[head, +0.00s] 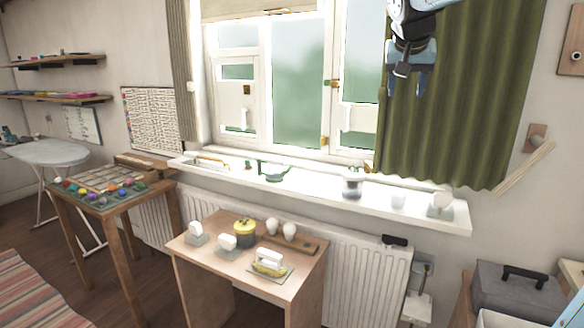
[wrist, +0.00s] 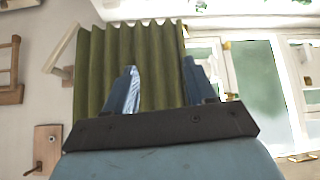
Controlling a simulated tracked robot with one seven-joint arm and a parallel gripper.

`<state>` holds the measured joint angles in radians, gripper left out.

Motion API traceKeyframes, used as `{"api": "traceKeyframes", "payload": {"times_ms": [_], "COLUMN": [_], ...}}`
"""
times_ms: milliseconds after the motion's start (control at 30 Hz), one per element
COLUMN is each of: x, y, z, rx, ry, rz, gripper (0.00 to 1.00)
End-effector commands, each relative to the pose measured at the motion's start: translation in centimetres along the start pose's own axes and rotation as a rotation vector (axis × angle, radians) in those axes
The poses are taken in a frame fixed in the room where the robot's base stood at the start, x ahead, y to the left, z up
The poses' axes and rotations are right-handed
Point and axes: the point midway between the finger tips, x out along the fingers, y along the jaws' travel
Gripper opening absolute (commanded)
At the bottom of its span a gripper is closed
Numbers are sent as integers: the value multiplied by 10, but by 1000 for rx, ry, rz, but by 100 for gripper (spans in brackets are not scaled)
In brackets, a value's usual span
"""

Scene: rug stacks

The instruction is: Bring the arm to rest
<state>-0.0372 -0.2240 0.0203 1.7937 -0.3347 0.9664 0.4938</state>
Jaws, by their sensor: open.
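My gripper (head: 405,82) hangs high at the upper right of the head view, in front of the green curtain (head: 455,110). Its two blue fingers are apart with nothing between them. In the wrist view my gripper (wrist: 163,85) also shows open and empty, with the curtain (wrist: 110,60) behind the fingers and the window (wrist: 255,85) to the right. The fingers look clear of the window sill (head: 320,188) below. Whether they touch the curtain cannot be told.
The sill holds a green watering can (head: 272,171), a jar (head: 352,186) and small white items. Below stands a wooden table (head: 220,285) with white bulbs, a yellow-topped pot (head: 245,236) and a yellow-and-white object (head: 269,262). A grey toolbox (head: 515,295) is at lower right.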

Motion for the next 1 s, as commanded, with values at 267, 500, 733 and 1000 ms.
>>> {"api": "traceKeyframes", "payload": {"times_ms": [267,500,733,1000], "x": [-13,-12,-4,-1], "y": [29,47,56,56], "z": [119,229,305,328], "rx": [-106,-192,-248,-267], "ry": [-81,-140,-173,-183], "rz": [-72,-148,-204,-223], "gripper": [55,55,55,55]}}
